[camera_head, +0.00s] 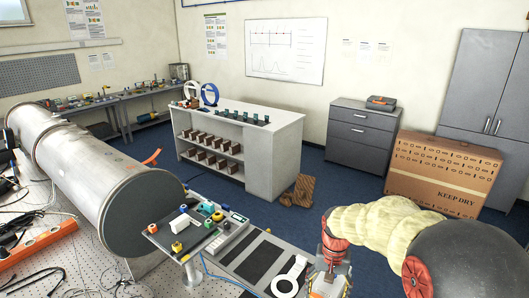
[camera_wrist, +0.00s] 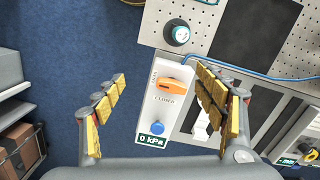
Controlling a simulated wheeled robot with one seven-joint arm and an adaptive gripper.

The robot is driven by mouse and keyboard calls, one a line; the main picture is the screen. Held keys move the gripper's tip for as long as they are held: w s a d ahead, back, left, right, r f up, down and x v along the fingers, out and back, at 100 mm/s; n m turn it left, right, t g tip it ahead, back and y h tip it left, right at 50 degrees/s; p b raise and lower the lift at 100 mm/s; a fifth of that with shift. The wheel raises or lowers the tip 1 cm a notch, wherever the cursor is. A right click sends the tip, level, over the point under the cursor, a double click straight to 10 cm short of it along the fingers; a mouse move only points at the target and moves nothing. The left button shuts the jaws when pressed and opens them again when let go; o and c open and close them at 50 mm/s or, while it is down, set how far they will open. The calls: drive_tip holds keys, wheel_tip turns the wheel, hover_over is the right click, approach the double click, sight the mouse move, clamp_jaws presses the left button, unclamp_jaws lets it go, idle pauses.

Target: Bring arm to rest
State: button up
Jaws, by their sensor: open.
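My gripper (camera_wrist: 159,75) is open in the wrist view, with its two yellow-padded fingers spread apart and nothing between them. Below it, a pale panel carries an orange handle (camera_wrist: 174,86), a "CLOSED" label, a blue knob (camera_wrist: 157,128) and a "0 kPa" readout (camera_wrist: 151,141). The handle shows between the fingers, nearer the right one; I cannot tell the height gap. In the head view, my arm, partly in a cream cover, reaches in from the lower right. Its wrist end (camera_head: 331,262) hangs over the near edge of the test table; the fingertips are not clear there.
A large grey pipe (camera_head: 95,180) lies at the left. A control panel (camera_head: 205,235) with coloured knobs stands beside it. A white shelf unit (camera_head: 245,145), a cardboard box (camera_head: 440,175) and grey drawers (camera_head: 360,140) stand farther back.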

drive_tip(key=s+r+n+t+b, duration=0.1)
drive_tip(key=s+r+t+b, duration=0.1)
drive_tip(key=s, duration=0.6)
drive_tip(key=s+r+n+t+b, duration=0.1)
drive_tip(key=s+r+t+b, duration=0.1)
drive_tip(key=s+b, duration=0.3)
drive_tip(key=s+r+n+t+b, duration=0.1)
drive_tip(key=s+r+t+b, duration=0.1)
drive_tip(key=s, duration=0.8)
drive_tip(key=shift+s+r+n+b, duration=0.4)
drive_tip(key=shift+r+b, duration=0.45)
drive_tip(key=shift+b, duration=0.4)
drive_tip(key=shift+w, duration=0.1)
